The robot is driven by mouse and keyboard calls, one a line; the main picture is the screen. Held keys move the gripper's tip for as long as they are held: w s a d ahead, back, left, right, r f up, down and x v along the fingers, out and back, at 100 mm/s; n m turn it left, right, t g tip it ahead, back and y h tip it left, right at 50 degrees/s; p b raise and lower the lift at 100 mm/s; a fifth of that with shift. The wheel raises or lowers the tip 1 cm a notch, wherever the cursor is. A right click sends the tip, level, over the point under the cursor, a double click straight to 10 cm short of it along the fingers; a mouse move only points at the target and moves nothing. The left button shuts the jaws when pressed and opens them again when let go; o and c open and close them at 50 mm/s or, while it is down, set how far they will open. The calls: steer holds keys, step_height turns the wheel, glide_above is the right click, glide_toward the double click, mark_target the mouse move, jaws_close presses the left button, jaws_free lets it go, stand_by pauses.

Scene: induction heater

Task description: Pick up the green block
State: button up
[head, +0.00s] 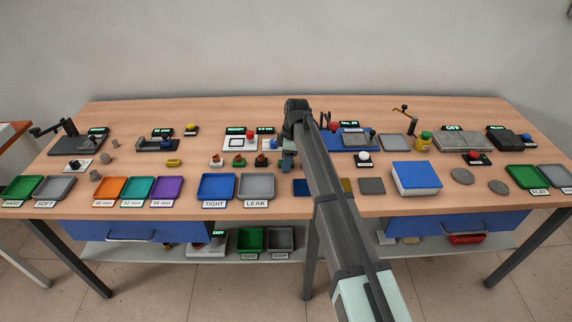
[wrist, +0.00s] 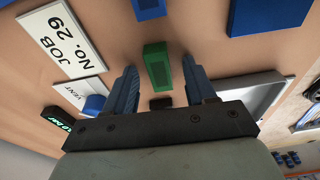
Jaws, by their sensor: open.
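The green block (wrist: 158,68) stands out in the middle of the wrist view, a small oblong block on the wooden table top. My gripper (wrist: 159,74) is open, with one blue-grey finger on the left of the block and one on the right. A gap shows between the block and each finger, and nothing is held. The height of the fingertips over the table is hard to tell. In the head view my gripper (head: 288,163) hangs over the middle of the table, and I cannot make out the green block there.
A white card reading JOB No. 29 (wrist: 60,40) lies left of the block. A grey tray (wrist: 257,94) is close on the right. Blue pieces (wrist: 148,8) lie beyond. In the head view, the blue TIGHT tray (head: 216,198) and grey LEAK tray (head: 240,187) stand at the front.

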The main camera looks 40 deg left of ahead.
steer(key=shift+c, duration=0.3)
jaws_close()
stand_by(0.3)
